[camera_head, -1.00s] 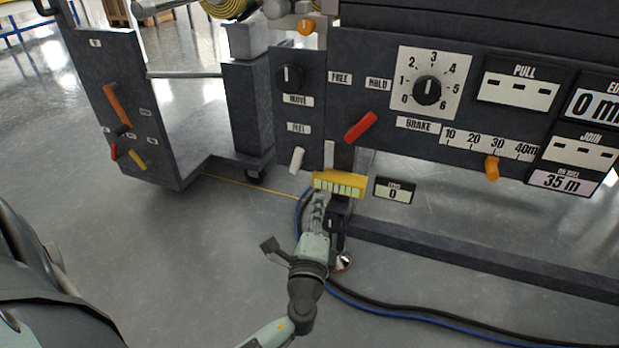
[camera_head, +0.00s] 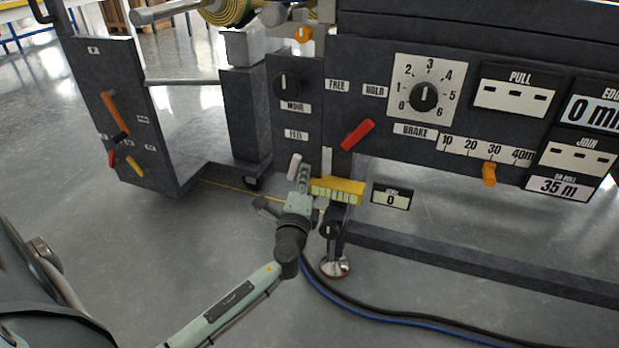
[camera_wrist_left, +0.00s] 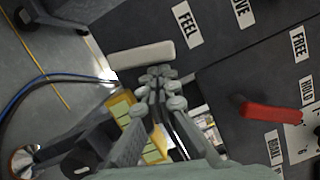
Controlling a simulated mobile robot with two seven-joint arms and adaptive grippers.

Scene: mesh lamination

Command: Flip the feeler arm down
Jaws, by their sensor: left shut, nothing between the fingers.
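The feeler arm is a short white lever (camera_head: 294,167) below the FEEL label (camera_head: 297,135) on the dark panel. It also shows in the left wrist view as a pale bar (camera_wrist_left: 141,55) just beyond my fingertips. My left gripper (camera_head: 304,176) is shut and empty, close beside the lever's lower right side. In the left wrist view its closed fingertips (camera_wrist_left: 161,78) are at the bar's near edge; I cannot tell whether they touch it. My right gripper is not in view.
A yellow block (camera_head: 338,190) sits right beside my left gripper. A red lever (camera_head: 357,134) and the brake dial (camera_head: 425,97) are to the right. A black knob (camera_head: 329,231) stands below, with cables on the floor. Open floor lies left.

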